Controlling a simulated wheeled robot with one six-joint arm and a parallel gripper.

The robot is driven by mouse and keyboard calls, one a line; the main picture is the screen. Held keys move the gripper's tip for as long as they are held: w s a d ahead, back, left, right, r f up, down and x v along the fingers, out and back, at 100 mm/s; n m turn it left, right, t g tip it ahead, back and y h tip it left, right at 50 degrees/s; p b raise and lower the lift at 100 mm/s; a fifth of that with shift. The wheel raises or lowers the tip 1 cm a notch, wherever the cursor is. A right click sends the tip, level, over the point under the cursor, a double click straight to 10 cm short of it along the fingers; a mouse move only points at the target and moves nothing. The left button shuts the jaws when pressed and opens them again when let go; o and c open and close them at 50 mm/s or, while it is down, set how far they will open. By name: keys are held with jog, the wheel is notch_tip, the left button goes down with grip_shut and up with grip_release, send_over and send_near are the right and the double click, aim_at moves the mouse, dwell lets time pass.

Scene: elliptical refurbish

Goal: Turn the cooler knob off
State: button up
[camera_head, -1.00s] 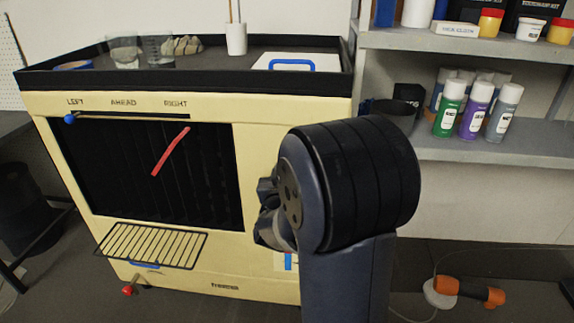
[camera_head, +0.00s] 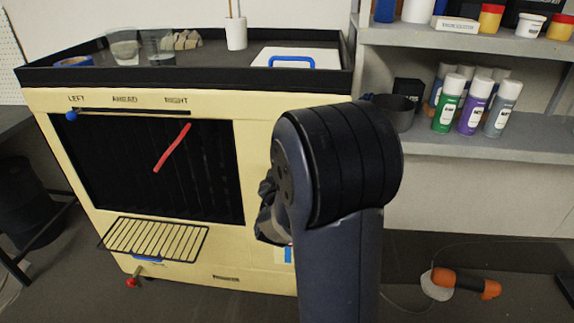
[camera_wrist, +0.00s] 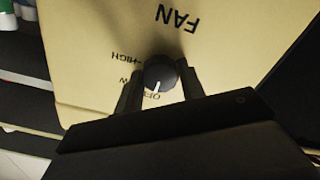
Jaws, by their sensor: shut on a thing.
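The cream cooler (camera_head: 253,150) stands at the left in the head view, with a dark louvered front and a LEFT/AHEAD/RIGHT slider along the top. In the wrist view, a round dark knob (camera_wrist: 158,70) sits on the cream panel under an upside-down FAN label. Its white mark points down the picture towards the partly covered OFF label. My gripper (camera_wrist: 160,82) is shut on the knob, one finger on each side. HIGH is readable to the left of the knob; another label is mostly hidden by a finger. My arm hides the knob in the head view.
A tray top (camera_head: 185,75) on the cooler holds glasses, a white cup and a white board with a blue handle. A wire rack (camera_head: 155,238) sticks out low in front. Shelves (camera_head: 470,145) with spray cans stand at right. An orange tool (camera_head: 465,285) lies on the floor.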

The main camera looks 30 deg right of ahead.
jog(key=o, duration=1)
jog(key=p+v, duration=0.1)
jog(key=v, duration=1)
jog(key=shift+w, duration=0.1)
jog(key=b+x, duration=0.1)
jog(key=x, duration=0.9)
jog(key=shift+w+d, duration=0.3)
jog(key=shift+m, duration=0.3)
